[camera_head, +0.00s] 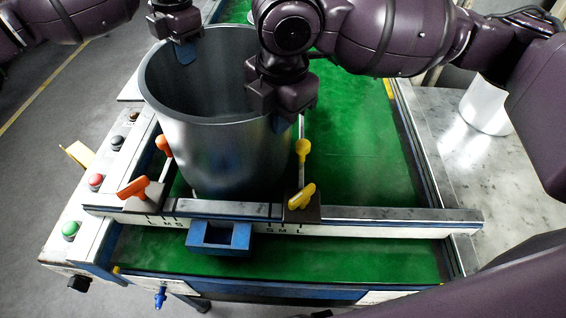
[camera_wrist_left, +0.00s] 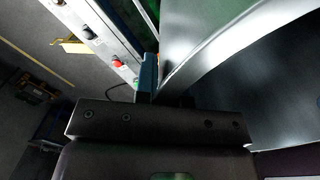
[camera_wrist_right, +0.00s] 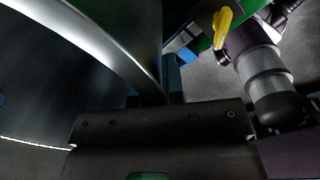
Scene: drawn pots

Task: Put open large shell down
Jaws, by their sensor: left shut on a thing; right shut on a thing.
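The large shell (camera_head: 225,140) is a grey metal cylinder, open at the top. It stands roughly upright over the green work surface, behind the front rail. Whether its base touches the surface is hidden by the rail. My left gripper (camera_head: 184,48) is shut on the shell's rim at the far left. Its wall also fills the upper right of the left wrist view (camera_wrist_left: 225,40). My right gripper (camera_head: 283,106) is shut on the rim at the right. The rim curves across the left of the right wrist view (camera_wrist_right: 100,40).
The front rail (camera_head: 390,217) carries an orange lever (camera_head: 133,188) and a yellow lever (camera_head: 301,197). A blue bracket (camera_head: 219,237) sits below it. Green surface (camera_head: 370,150) is bare right of the shell. A white cylinder (camera_head: 485,105) stands on the right-hand table.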

